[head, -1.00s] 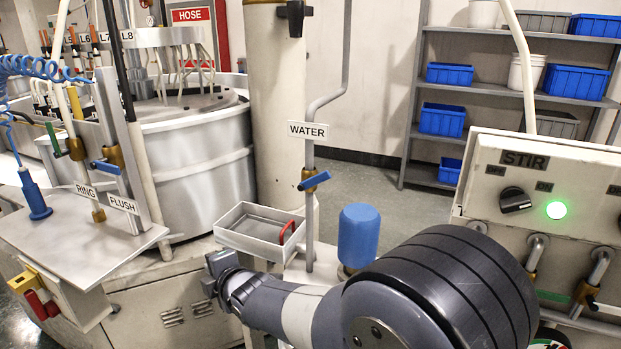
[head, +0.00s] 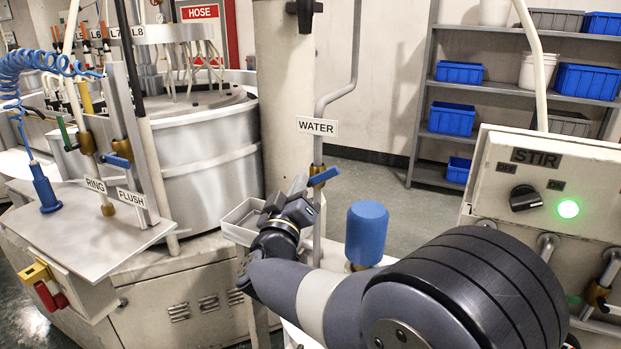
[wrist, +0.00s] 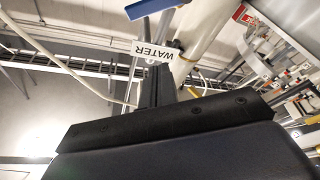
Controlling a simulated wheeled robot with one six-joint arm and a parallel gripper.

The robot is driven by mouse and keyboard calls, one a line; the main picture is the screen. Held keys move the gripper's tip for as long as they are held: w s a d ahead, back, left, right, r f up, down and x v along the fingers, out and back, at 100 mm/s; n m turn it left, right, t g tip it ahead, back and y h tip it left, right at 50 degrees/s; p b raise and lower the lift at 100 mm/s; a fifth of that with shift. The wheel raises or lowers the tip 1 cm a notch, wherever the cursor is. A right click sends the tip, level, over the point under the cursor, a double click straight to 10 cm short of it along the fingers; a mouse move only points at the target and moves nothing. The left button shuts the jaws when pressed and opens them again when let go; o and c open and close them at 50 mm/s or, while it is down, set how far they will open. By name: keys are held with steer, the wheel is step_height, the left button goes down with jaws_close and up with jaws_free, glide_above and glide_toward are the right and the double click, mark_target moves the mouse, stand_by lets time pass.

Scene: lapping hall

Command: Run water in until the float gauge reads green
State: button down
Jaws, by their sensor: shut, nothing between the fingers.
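The water valve's blue lever (head: 325,177) sits on a vertical pipe below the sign reading WATER (head: 317,126). The lever slants up to the right. My gripper (head: 299,186) is shut and empty, raised just left of the lever. In the wrist view my shut fingers (wrist: 157,86) point up towards the upside-down WATER sign (wrist: 154,50), and the blue lever (wrist: 152,8) shows at the top edge. I cannot tell whether the gripper touches the lever. I cannot make out a float gauge in either view.
A shallow metal tray (head: 236,225) is partly hidden behind my gripper. A blue cylinder (head: 366,232) stands right of the water pipe. The STIR panel (head: 545,180) with a lit green lamp is at right. The RING and FLUSH valves are at left.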

step_height(320, 180, up, 2)
steer(key=r+p, duration=0.1)
steer(key=p, duration=0.2)
glide_above(322, 177)
steer(key=a, duration=0.3)
steer(key=shift+s+d+f, duration=0.2)
steer(key=shift+s+f, duration=0.05)
steer(key=shift+s, duration=0.1)
steer(key=shift+s+d+f, duration=0.3)
steer(key=shift+d+f, duration=0.2)
steer(key=shift+f, duration=0.35)
steer(key=shift+s+d+f, duration=0.3)
steer(key=shift+d+f, duration=0.15)
steer(key=shift+f, duration=0.35)
steer(key=b, duration=0.1)
steer(key=f+m+b, duration=0.1)
steer(key=shift+s+d+f+b, duration=0.1)
steer(key=shift+s+d+b, duration=0.05)
steer(key=shift+d+b, duration=0.2)
steer(key=shift+r, duration=0.2)
